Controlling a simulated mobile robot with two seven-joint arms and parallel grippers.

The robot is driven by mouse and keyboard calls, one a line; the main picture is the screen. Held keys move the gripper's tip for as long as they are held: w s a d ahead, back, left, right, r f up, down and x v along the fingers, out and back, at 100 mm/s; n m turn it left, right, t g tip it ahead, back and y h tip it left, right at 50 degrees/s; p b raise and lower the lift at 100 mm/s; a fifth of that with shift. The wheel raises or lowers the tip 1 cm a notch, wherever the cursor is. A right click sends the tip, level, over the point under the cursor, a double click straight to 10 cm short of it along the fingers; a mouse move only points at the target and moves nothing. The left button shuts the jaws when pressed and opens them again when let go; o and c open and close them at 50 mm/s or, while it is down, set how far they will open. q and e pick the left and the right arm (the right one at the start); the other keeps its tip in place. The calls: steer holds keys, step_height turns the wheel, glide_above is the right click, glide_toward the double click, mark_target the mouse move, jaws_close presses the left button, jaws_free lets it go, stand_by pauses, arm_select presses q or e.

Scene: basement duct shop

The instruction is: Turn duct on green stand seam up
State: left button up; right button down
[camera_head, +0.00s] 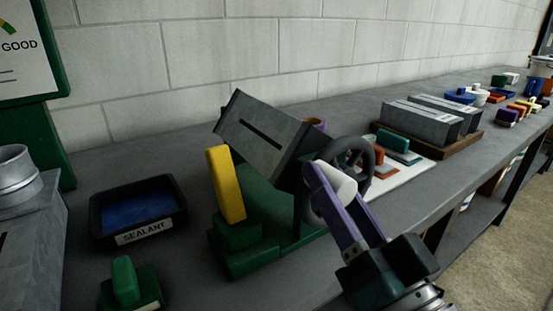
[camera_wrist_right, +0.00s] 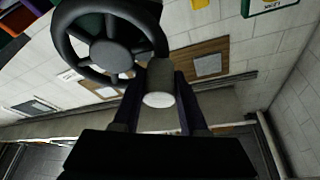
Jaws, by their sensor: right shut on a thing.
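A grey sheet-metal duct (camera_head: 250,135) sits tilted on the green stand (camera_head: 267,203). A dark straight line runs along its face towards me. The black handwheel (camera_head: 342,155) is at the stand's right end; it also shows in the right wrist view (camera_wrist_right: 107,50). My right gripper (camera_head: 335,184) has purple fingers and is shut on the wheel's pale handle (camera_head: 337,180), which sits between the fingers in the right wrist view (camera_wrist_right: 160,90). The duct's right end is partly hidden behind the wheel. My left gripper is not in view.
A yellow upright piece (camera_head: 226,183) stands at the stand's left. A tray labelled sealant (camera_head: 138,210) and a green-handled tool (camera_head: 125,281) lie further left. Two grey ducts (camera_head: 421,122) rest on a brown board at right, behind the wheel. A block wall runs behind the bench.

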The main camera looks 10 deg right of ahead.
mark_target(355, 143)
steer(key=r+m+p, duration=0.1)
steer(key=m, duration=0.1)
steer(key=d+m+h+p, duration=0.1)
steer(key=m, duration=0.1)
steer(key=shift+w+r+h, duration=0.15)
steer(key=shift+r+h, duration=0.15)
steer(key=shift+r, duration=0.05)
steer(key=m+p, duration=0.1)
steer(key=d+m+g+h+p, duration=0.1)
steer(key=m, duration=0.1)
steer(key=shift+w+r, duration=0.2)
steer(key=shift+r, duration=0.15)
steer(key=m, duration=0.1)
steer(key=d+m+p, duration=0.1)
steer(key=m+g+h+p, duration=0.1)
steer(key=shift+w+d+r+m, duration=0.2)
steer(key=shift+w+m, duration=0.1)
steer(key=shift+w+d+m+g+p, duration=0.15)
steer(key=shift+d+m+g+p, duration=0.45)
steer(key=shift+m, duration=0.4)
steer(key=shift+f, duration=0.1)
steer(key=c, duration=0.7)
jaws_free()
steer(key=shift+c, duration=0.2)
